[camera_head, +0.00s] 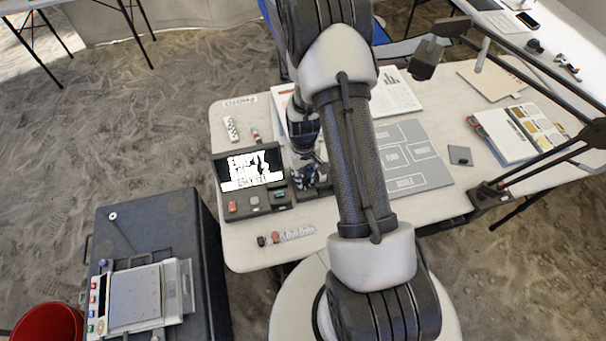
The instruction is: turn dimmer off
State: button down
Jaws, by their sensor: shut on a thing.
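My gripper (307,183) points down at the left part of the white table (240,246), just right of the display unit. It is shut on a small part of a dark unit (323,191), mostly hidden behind my gripper and arm. This unit may be the dimmer, but no marking on it is readable. The display unit (221,184) has a lit black-and-white screen and coloured buttons along its front.
A grey sorting mat (433,177) with labelled fields lies right of my arm. A lamp base (491,196) stands at the table's front right. A dark case (110,222) carries a scale (134,296) at lower left. A red bucket (48,325) stands beside it.

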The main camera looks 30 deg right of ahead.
jog(key=c, duration=1.4)
grip_release()
jog(key=shift+o, duration=0.2)
notch_tip(320, 180, up, 12)
